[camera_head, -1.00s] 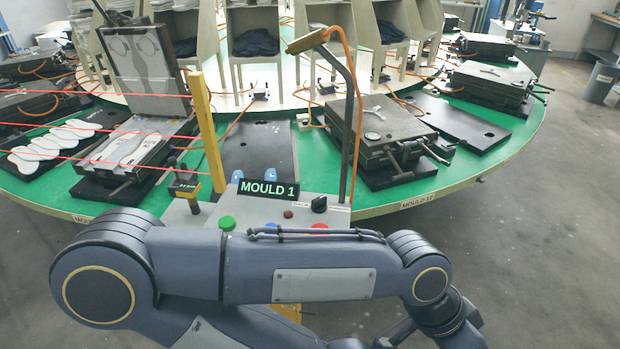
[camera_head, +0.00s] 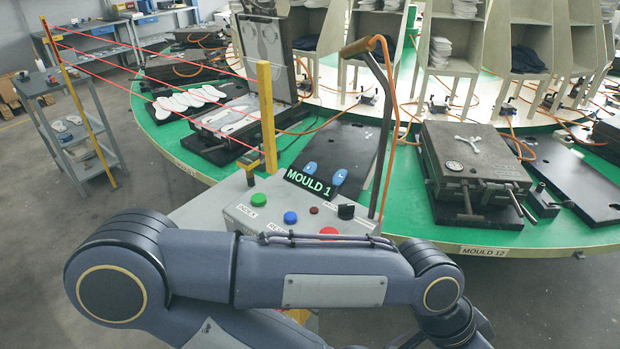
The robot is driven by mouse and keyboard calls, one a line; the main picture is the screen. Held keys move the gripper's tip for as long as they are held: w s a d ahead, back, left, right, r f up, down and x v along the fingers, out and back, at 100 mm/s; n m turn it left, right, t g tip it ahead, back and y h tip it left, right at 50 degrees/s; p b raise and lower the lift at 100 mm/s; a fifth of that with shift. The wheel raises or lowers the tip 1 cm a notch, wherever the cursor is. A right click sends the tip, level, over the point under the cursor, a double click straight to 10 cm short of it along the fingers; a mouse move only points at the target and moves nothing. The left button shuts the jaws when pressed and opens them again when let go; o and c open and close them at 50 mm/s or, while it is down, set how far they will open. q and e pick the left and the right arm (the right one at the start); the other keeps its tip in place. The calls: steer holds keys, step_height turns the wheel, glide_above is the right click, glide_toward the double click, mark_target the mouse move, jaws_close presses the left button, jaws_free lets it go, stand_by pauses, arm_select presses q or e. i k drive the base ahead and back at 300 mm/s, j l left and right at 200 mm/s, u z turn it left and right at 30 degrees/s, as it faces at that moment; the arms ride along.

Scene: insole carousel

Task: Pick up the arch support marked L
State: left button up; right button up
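Two small blue pieces that look like arch supports lie side by side on the black plate (camera_head: 352,150) behind the MOULD 1 sign. One is the left blue piece (camera_head: 309,168), the other the right blue piece (camera_head: 338,177). They are too small for me to read any L or R marking. One of my arms crosses the bottom of the picture in front of the control panel. Its gripper does not show, and my other gripper is also out of view.
The control box (camera_head: 243,208) with coloured buttons stands before the plate. A yellow post (camera_head: 266,115) with red light beams stands left of it, and a lamp-like post (camera_head: 385,130) right. An open mould (camera_head: 225,118) and white insoles (camera_head: 190,99) lie left; a closed mould (camera_head: 470,150) right. A grey trolley (camera_head: 75,135) stands far left.

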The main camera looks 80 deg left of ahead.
mark_target(338, 178)
steer(key=i+u, duration=0.15)
steer(key=u, duration=0.3)
steer(key=i+u, duration=0.1)
steer(key=u, duration=0.35)
steer(key=i+u, duration=0.15)
steer(key=u, duration=0.3)
steer(key=i+l+u, duration=0.1)
steer(key=u, duration=0.3)
steer(key=i+l+u, duration=0.1)
steer(key=u, duration=0.35)
steer(key=i+u, duration=0.2)
steer(key=u, duration=0.25)
steer(key=i+l+u, duration=0.1)
steer(key=i+u, duration=0.15)
steer(key=u, duration=0.15)
steer(key=i+l+u, duration=0.15)
steer(key=u, duration=0.3)
steer(key=i+l+u, duration=0.2)
steer(key=u, duration=0.2)
steer(key=i+l+u, duration=0.15)
steer(key=l+u, duration=0.15)
steer(key=u, duration=0.15)
